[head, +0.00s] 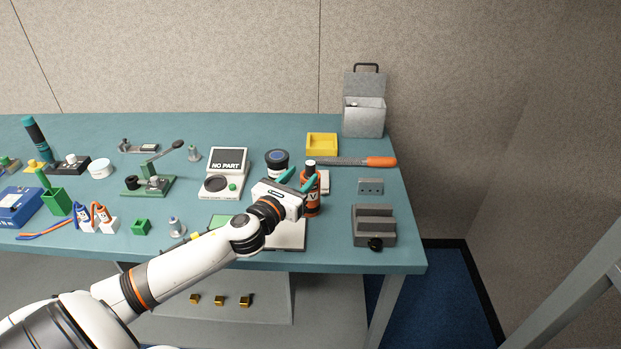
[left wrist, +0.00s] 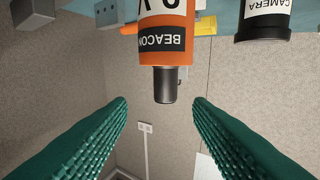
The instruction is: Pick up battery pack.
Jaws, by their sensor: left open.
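An orange cylinder (head: 313,204) with a black cap stands upright near the table's right front; it may be the battery pack. In the left wrist view it shows upside down as an orange cylinder (left wrist: 163,18) with a dark label reading BEACON and part of a V. My left gripper (head: 297,179) is open, its green fingers close to the cylinder's upper part. In the left wrist view the cap lies between the two finger lines, with clear gaps at both sides. No contact shows. My right gripper is in neither view.
A yellow tray (head: 321,143), an orange-handled tool (head: 381,162) and a grey vise-like block (head: 374,226) lie around. A NO PART scale (head: 223,176) stands left.

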